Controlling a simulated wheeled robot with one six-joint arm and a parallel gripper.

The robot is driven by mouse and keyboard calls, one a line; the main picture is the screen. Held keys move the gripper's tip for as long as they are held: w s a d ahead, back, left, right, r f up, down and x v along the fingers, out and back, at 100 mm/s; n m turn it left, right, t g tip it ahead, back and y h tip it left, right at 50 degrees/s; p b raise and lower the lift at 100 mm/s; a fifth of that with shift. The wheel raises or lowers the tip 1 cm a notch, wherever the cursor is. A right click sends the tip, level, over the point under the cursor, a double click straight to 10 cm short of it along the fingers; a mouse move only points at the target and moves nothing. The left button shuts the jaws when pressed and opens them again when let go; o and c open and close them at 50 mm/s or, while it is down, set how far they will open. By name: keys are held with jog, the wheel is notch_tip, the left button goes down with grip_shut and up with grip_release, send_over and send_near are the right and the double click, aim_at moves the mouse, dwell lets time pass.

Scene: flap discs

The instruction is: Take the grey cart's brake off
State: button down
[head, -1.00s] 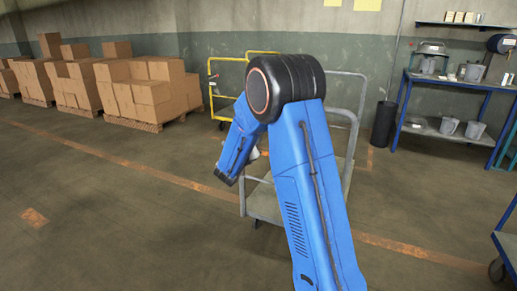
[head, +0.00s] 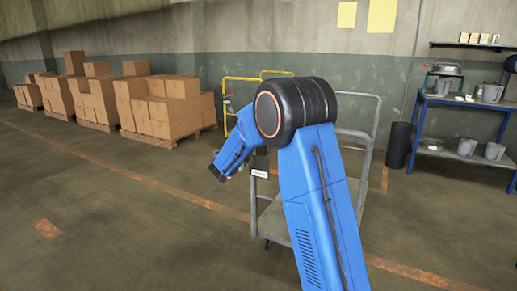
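The grey cart (head: 272,226) stands behind my blue arm, which hides much of its middle. Its tall tubular handle frame rises at the right, and part of its flat deck shows at the left. A small dark piece with a white label (head: 259,173) shows at the cart's left side, just right of my forearm. I cannot make out the brake or its state. My gripper (head: 217,172) is at the lower left end of the arm, left of the cart in the picture. Its fingers are too small and dark to tell whether they are open.
A yellow cart frame (head: 228,98) stands behind the grey one. Stacked boxes (head: 165,108) on pallets line the wall at left. A dark bin (head: 398,146) and a blue shelf unit (head: 424,131) with grey pails stand at right. The floor at left is clear.

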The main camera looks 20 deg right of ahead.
jog(key=shift+w+a+r, duration=0.15)
jog(key=shift+w+a, duration=0.2)
jog(key=shift+w, duration=0.1)
jog(key=shift+a, duration=0.1)
dwell(0.4)
